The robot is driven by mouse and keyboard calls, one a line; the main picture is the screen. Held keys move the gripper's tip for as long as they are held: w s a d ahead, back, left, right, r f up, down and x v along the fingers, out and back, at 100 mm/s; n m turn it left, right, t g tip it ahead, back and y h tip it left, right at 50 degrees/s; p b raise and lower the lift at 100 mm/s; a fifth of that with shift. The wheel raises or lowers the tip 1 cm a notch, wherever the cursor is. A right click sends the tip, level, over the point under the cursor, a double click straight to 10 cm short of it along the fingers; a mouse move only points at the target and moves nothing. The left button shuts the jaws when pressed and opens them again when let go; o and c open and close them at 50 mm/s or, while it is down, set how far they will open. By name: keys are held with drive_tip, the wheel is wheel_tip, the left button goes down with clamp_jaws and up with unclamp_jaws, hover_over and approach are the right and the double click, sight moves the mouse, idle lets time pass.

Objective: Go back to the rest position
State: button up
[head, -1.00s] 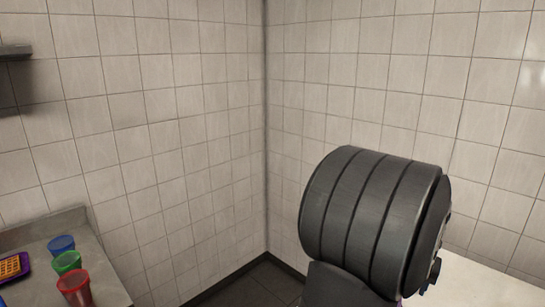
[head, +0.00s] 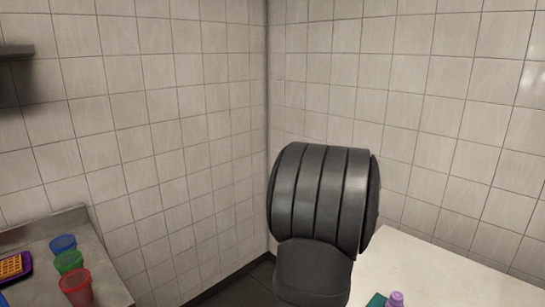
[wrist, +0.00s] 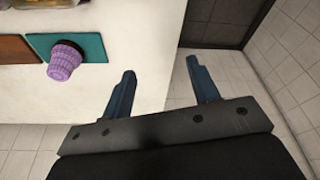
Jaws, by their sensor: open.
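My gripper (wrist: 160,82) shows in the wrist view with its two blue-grey fingers spread apart and nothing between them. It is over the edge of a white table, apart from the things on it. In the head view only a dark ribbed part of my arm shows, and the gripper is hidden. A purple ribbed cup (wrist: 65,60) sits on a teal mat (wrist: 95,46) to the left of my gripper. The cup also shows at the bottom edge of the head view (head: 396,299).
The white table (head: 420,262) stands at the right. A metal counter (head: 99,262) at the left holds blue (head: 63,246), green (head: 69,262) and red (head: 77,287) cups and a waffle (head: 10,266) on a purple tray (head: 26,271). Tiled walls meet behind my arm.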

drive_tip(key=w+a+f+n, duration=0.1)
drive_tip(key=w+a+f, duration=0.1)
drive_tip(key=a, duration=0.6)
drive_tip(key=w+a+f+n, duration=0.1)
drive_tip(key=a+f, duration=0.3)
drive_tip(key=a, duration=0.4)
drive_tip(key=shift+w+a+n+y, duration=0.3)
drive_tip(key=shift+w+n+y, duration=0.1)
drive_tip(key=shift+w, duration=0.15)
